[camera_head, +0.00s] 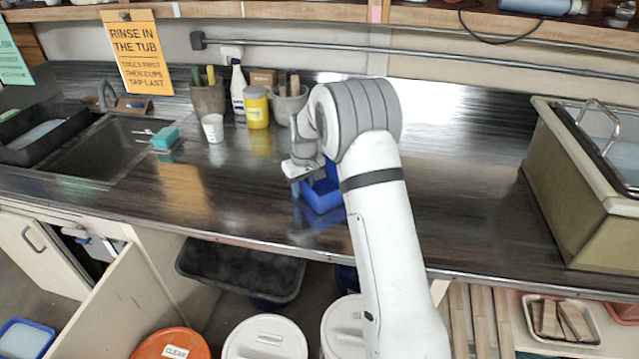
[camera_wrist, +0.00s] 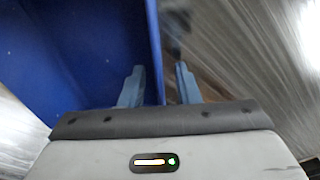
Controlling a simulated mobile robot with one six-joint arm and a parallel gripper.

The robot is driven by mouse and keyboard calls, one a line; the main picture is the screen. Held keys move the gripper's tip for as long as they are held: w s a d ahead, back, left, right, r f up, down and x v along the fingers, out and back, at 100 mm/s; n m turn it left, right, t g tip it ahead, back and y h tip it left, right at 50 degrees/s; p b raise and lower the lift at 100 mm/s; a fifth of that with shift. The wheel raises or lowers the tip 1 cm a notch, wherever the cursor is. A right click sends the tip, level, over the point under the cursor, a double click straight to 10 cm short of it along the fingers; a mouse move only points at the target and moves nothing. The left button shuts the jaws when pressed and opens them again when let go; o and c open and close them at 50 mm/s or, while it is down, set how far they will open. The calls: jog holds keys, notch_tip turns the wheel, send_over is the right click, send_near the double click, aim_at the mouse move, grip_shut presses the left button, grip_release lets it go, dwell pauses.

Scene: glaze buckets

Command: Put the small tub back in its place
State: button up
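A small blue tub (camera_head: 322,195) sits on the dark counter, partly hidden behind my arm. In the wrist view the tub (camera_wrist: 75,50) fills the left side, with one wall running down between my fingers. My gripper (camera_wrist: 160,85) is open, one finger on the tub's inner side and the other outside that wall. A gap shows between the wall and the right finger. In the head view my gripper (camera_head: 306,182) is low at the tub's left edge; its fingertips are hard to make out.
Behind my gripper stand a yellow jar (camera_head: 256,108), a white bottle (camera_head: 238,88) and grey tool pots. A white cup (camera_head: 212,128) and a sink (camera_head: 100,148) are to the left. A large beige basin (camera_head: 565,190) stands right. Lidded buckets (camera_head: 265,338) are below the counter.

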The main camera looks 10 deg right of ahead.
grip_shut()
dwell(0.6)
